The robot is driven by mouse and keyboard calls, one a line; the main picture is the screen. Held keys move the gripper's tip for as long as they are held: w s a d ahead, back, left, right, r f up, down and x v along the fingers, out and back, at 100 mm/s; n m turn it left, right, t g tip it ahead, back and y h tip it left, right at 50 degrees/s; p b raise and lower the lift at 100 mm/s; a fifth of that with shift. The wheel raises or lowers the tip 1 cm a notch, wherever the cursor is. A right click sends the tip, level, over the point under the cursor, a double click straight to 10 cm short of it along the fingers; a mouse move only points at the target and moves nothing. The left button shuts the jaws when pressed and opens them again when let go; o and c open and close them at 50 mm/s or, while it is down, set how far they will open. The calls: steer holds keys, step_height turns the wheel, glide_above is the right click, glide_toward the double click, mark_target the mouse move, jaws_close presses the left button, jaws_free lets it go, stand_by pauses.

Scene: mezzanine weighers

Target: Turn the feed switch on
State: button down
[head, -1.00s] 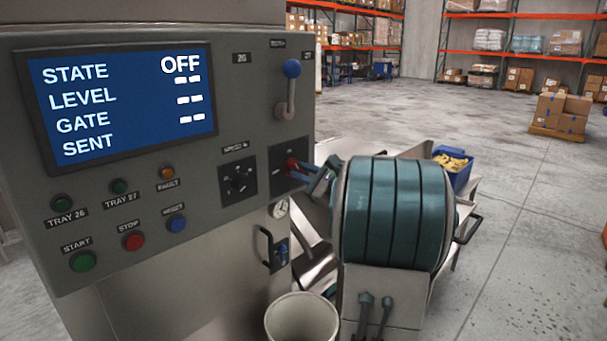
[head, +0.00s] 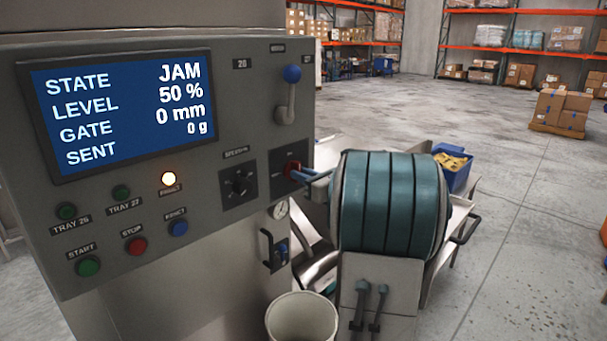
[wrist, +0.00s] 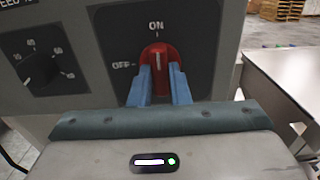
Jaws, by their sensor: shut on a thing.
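The feed switch is a red knob (wrist: 159,60) on a dark plate, marked ON above it and OFF to its left. In the wrist view its white pointer line stands upright, toward ON. My gripper (wrist: 158,80) has its blue fingers shut on the red knob, one on each side. In the head view the switch (head: 292,168) is at the right edge of the panel, partly covered by my gripper. The display (head: 125,112) reads STATE JAM, LEVEL 50 %, GATE 0 mm, SENT 0 g. The orange fault lamp (head: 168,178) is lit.
Left of the switch is a speed dial (head: 239,184). Start (head: 87,266), stop (head: 134,246) and reset (head: 178,228) buttons are at lower left. A pale bucket (head: 301,318) stands below the panel.

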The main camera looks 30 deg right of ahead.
steer(key=shift+f, duration=0.15)
steer(key=c, duration=1.4)
jaws_free()
steer(key=shift+o, duration=0.2)
steer(key=b+v, duration=0.3)
steer(key=v, duration=1)
steer(key=shift+s, duration=0.4)
